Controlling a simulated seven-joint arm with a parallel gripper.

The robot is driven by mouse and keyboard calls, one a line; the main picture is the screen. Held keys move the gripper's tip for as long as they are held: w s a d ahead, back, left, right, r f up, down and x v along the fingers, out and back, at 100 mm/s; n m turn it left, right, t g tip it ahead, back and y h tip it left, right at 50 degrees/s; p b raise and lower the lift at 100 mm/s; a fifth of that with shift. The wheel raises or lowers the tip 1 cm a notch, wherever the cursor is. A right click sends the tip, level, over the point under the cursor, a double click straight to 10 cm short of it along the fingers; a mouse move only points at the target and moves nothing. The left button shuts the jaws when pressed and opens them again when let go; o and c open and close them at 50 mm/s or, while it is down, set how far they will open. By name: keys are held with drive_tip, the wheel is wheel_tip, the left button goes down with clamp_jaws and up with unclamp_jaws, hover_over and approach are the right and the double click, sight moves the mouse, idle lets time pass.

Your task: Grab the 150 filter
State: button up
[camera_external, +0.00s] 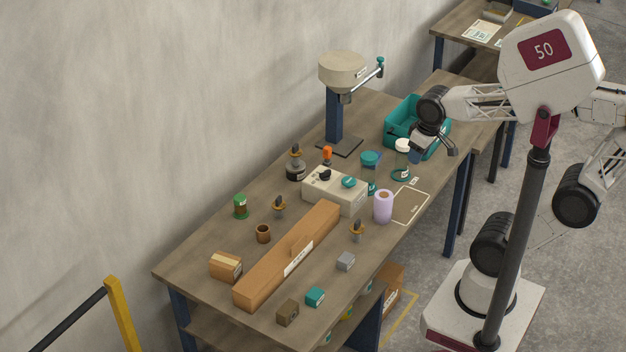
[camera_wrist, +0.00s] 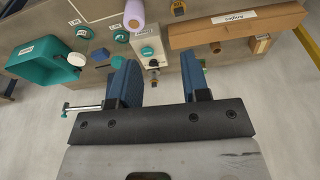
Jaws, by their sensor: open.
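My gripper (camera_external: 434,152) is open and empty above the table beside the teal bin. In the wrist view its two blue fingers (camera_wrist: 159,76) are spread wide with nothing between them. No label reading 150 is legible, so I cannot tell which thing is the 150 filter. Round teal pieces (camera_wrist: 121,35) with labels show in the wrist view.
The teal bin (camera_external: 404,112) stands behind the jar. A pale control box (camera_external: 335,190), a lilac roll (camera_external: 383,206) and a long orange-brown box (camera_external: 290,255) fill the table's middle. A post-mounted machine (camera_external: 343,72) stands at the back. Small parts lie at the near end.

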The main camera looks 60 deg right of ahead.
drive_tip(key=w+a+f+m+g+y, duration=0.1)
drive_tip(key=w+f+m+g+y, duration=0.15)
drive_tip(key=w, duration=0.55)
drive_tip(key=w+a+f+m+g+y, duration=0.1)
drive_tip(key=w+f+m+y, duration=0.15)
drive_tip(key=w, duration=0.55)
drive_tip(key=w+a+f+m+g+y, duration=0.1)
drive_tip(key=w+a+f+m, duration=0.15)
drive_tip(key=w, duration=0.65)
drive_tip(key=m+y, duration=0.7)
drive_tip(key=m, duration=0.2)
approach(279, 197)
drive_tip(key=x, duration=0.3)
drive_tip(key=shift+s+r+n+t, duration=0.1)
drive_tip(key=shift+s+n+t, duration=0.1)
drive_tip(key=shift+n+t, duration=0.05)
drive_tip(key=shift+a, duration=0.1)
drive_tip(key=shift+x, duration=1.2)
drive_tip(key=shift+a, duration=0.1)
drive_tip(key=shift+x, duration=2.5)
